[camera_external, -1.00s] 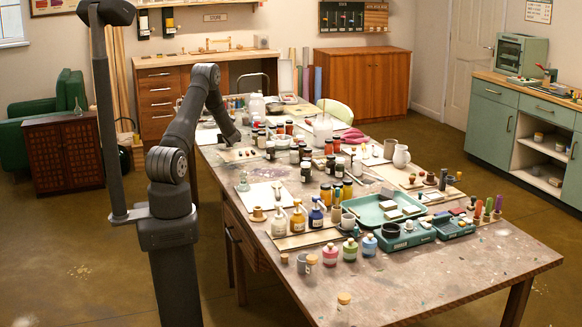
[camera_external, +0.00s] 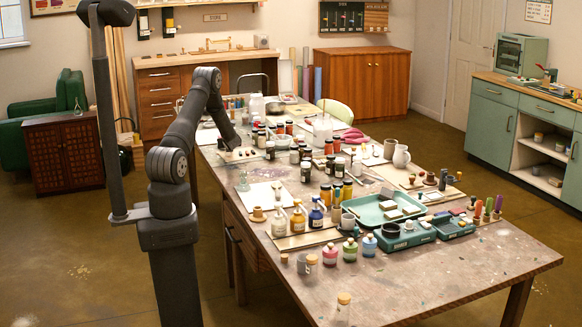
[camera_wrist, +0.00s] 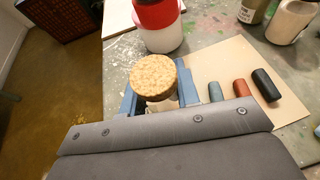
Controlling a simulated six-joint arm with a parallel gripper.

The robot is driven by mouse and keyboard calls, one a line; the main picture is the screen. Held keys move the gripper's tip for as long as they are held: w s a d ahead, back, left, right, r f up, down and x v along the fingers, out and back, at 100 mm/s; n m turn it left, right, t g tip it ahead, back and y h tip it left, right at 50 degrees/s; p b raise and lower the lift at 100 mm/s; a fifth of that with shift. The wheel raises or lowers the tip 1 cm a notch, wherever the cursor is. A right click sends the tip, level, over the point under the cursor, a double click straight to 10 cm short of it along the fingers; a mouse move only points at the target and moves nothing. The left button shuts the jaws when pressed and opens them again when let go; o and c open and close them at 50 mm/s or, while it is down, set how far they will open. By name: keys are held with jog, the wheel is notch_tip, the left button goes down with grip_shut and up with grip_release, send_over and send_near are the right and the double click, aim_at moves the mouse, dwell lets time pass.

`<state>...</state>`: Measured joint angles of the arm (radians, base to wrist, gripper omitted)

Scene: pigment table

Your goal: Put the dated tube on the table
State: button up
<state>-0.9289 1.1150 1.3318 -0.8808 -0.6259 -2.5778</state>
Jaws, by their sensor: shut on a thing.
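My gripper (camera_wrist: 158,104) is shut on a cork-topped container (camera_wrist: 153,76), with a blue finger showing on each side below the round tan cork. I see it almost from above, so its body is mostly hidden and no date or label can be read. I cannot tell whether its bottom touches the table. The paint-spotted table (camera_wrist: 116,64) lies beneath it in the wrist view. In the external view, my gripper is at the table's far left side, and the held thing cannot be made out there. The table's near end (camera_external: 420,295) is mostly bare.
A red-and-white container (camera_wrist: 158,30) stands just beyond the cork. A pale board with teal, red and black sticks (camera_wrist: 240,92) lies to the right. Jars and bottles (camera_external: 297,220) crowd the table's middle. A green tray (camera_external: 372,222) sits at right.

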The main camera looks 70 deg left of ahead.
jog(key=shift+f, duration=0.3)
jog(key=o, duration=1.1)
jog(key=v, duration=1.7)
jog(key=shift+s+d+r, duration=0.1)
jog(key=shift+d, duration=0.1)
jog(key=shift+a, duration=0.1)
jog(key=x, duration=1.7)
jog(key=shift+a, duration=0.15)
jog(key=shift+r, duration=0.1)
